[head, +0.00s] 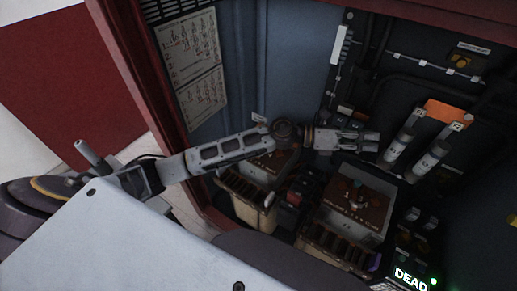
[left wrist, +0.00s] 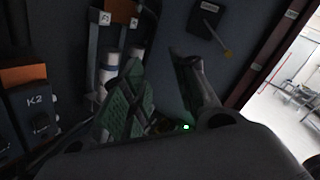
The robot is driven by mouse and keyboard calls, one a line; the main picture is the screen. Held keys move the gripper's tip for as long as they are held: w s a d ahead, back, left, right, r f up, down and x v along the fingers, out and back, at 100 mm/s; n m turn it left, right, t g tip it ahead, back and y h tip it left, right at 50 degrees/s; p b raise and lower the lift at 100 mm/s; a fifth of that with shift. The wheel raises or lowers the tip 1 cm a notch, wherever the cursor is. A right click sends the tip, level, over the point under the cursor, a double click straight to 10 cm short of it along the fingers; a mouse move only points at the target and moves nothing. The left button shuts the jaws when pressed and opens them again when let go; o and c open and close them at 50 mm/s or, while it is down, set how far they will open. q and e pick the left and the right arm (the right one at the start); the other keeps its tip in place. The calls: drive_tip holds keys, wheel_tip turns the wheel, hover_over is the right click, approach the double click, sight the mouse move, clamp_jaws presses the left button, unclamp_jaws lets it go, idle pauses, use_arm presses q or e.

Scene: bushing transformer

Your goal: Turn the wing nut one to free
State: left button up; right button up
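My left gripper (head: 372,142) reaches in from the left, inside the cabinet. In the left wrist view its two fingers (left wrist: 158,75) stand apart with nothing between them. Below and near it in the head view stands a grey box with a brown top (head: 370,203). A small metal fitting (head: 355,199) sits on this top; it is too small to tell whether it is the wing nut. A second brown-topped box (head: 252,200) stands to the left, partly hidden under my left arm. My right gripper is not in view.
Two pale cylinders with an orange label plate (head: 448,113) stand on the back wall, right of the gripper. A lit "DEAD" sign (head: 411,279) is at the lower right. Printed sheets (head: 194,62) hang on the left panel. The red cabinet frame (head: 142,95) edges the opening.

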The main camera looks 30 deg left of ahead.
use_arm(q)
drive_tip(key=a+f+m+g+y, duration=0.6)
drive_tip(key=a+f+m+y, duration=0.2)
drive_tip(key=a+f+m, duration=0.25)
drive_tip(key=w+a+m+y, duration=0.1)
drive_tip(key=a+y, duration=0.3)
drive_tip(key=a, duration=0.7)
drive_tip(key=w+a+f+y, duration=0.1)
drive_tip(key=a+y, duration=0.4)
drive_tip(key=a, duration=0.7)
drive_tip(key=shift+w+m+y+p, duration=0.3)
drive_tip(key=shift+w+m, duration=0.05)
drive_tip(key=shift+w, duration=0.45)
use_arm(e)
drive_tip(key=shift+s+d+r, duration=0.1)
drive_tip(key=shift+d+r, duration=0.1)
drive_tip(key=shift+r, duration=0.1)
use_arm(q)
drive_tip(key=shift+a+f, duration=0.1)
drive_tip(key=shift+f, duration=0.1)
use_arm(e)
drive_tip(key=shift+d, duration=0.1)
use_arm(q)
wheel_tip(320, 180, down, 12)
drive_tip(key=shift+r+p, duration=0.25)
drive_tip(key=shift+p, duration=1)
drive_tip(key=shift+f, duration=1)
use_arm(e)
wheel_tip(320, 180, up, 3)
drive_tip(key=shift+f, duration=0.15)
